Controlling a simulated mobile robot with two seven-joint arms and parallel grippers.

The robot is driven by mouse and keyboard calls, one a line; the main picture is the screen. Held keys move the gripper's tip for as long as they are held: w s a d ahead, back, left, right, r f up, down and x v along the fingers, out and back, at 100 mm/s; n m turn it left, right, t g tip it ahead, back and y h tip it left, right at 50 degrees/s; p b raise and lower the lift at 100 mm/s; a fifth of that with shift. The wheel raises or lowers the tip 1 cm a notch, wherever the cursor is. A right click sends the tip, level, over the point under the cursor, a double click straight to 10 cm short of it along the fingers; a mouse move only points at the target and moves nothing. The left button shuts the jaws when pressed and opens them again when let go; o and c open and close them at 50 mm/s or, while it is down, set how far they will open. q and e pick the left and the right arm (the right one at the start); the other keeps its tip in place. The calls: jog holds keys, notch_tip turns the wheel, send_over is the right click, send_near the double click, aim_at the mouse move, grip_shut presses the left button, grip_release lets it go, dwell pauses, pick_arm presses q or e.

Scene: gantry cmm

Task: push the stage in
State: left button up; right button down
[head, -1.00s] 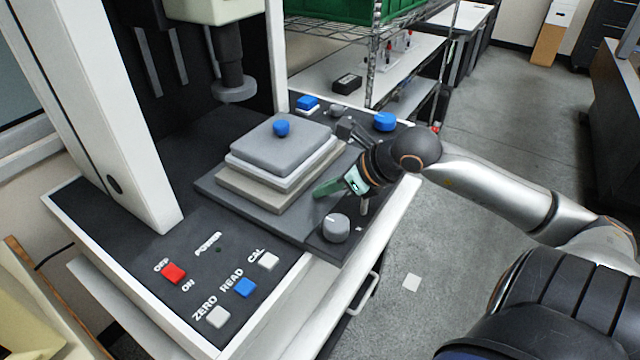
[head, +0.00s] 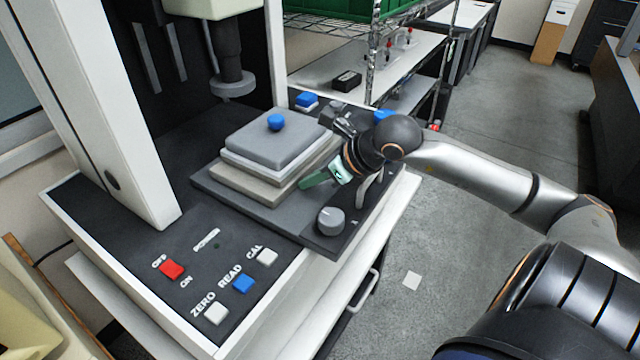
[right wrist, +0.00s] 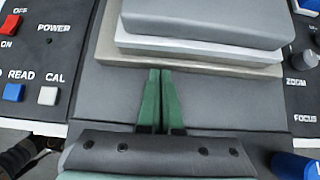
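The stage (head: 318,243) is a dark grey slab on the machine's bed, and its right part shows beyond the white bed edge. It carries a stack of beige, white and grey plates (head: 262,182) with a blue ball (head: 275,122) on top. In the right wrist view the stack (right wrist: 205,40) stands just ahead of the fingers. My right gripper (head: 303,183) is low over the slab, its green fingers pointing at the stack's near side. In the right wrist view its fingers (right wrist: 160,72) are together and empty, at the beige plate's edge; contact cannot be told. My left gripper is out of view.
A grey knob (head: 331,221) is on the slab's front part. The panel has a red switch (head: 172,269) and blue and white buttons. A white column (head: 100,110) stands at the left, and a probe (head: 233,85) hangs above the stack. Open floor lies right.

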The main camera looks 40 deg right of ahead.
aim_at(298, 173)
jog(key=shift+w+a+b, duration=0.2)
jog(key=shift+w+b, duration=0.15)
jog(key=shift+w, duration=0.9)
jog(key=shift+w+b, duration=0.3)
jog(key=shift+w, duration=0.05)
jog(key=w, duration=0.2)
jog(key=w+a, duration=0.1)
jog(key=w, duration=0.1)
jog(key=w+a+p, duration=0.1)
jog(key=w, duration=0.2)
jog(key=shift+w+a+r, duration=0.1)
jog(key=shift+a, duration=0.05)
jog(key=shift+w+a, duration=0.1)
jog(key=shift+w, duration=0.2)
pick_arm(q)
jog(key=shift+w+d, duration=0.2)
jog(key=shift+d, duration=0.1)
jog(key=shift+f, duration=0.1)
pick_arm(e)
jog(key=shift+s, duration=0.1)
